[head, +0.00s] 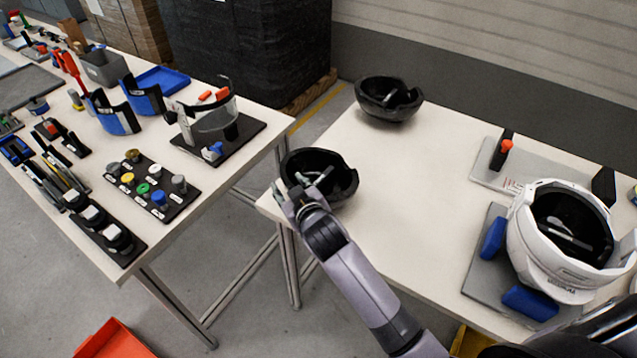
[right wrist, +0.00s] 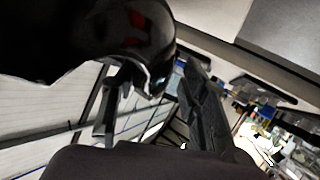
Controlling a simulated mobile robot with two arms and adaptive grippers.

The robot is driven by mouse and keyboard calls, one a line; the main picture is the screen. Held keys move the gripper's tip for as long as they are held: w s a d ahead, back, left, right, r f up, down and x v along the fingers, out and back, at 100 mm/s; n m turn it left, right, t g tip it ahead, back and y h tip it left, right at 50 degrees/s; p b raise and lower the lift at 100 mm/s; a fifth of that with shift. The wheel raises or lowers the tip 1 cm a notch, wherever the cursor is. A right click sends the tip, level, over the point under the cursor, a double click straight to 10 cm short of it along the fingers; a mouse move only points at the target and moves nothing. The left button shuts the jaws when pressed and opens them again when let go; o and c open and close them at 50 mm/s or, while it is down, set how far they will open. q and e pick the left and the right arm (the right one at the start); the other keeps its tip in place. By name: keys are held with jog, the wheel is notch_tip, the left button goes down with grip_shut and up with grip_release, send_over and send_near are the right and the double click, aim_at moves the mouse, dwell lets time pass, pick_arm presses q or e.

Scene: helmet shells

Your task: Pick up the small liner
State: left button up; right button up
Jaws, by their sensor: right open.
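Two black bowl-like liners lie open side up on the right table: a near one (head: 340,184) at its left corner and a far one (head: 388,108) at its back edge. I cannot tell for sure which is the small one. My right gripper (head: 298,190) is open at the left rim of the near liner and hides part of it. In the right wrist view, a dark shell (right wrist: 90,40) fills the upper left. Its edge reaches between the two fingers of the gripper (right wrist: 155,85); contact is unclear. My left gripper is not in view.
A white helmet shell (head: 530,245) with a black inside sits on a grey plate with blue blocks at the right. A grey plate with an orange-tipped clamp (head: 506,147) is behind it. The table's middle is clear. The left table (head: 215,185) holds many parts, across a gap.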

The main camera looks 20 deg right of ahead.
grip_shut()
dwell(0.5)
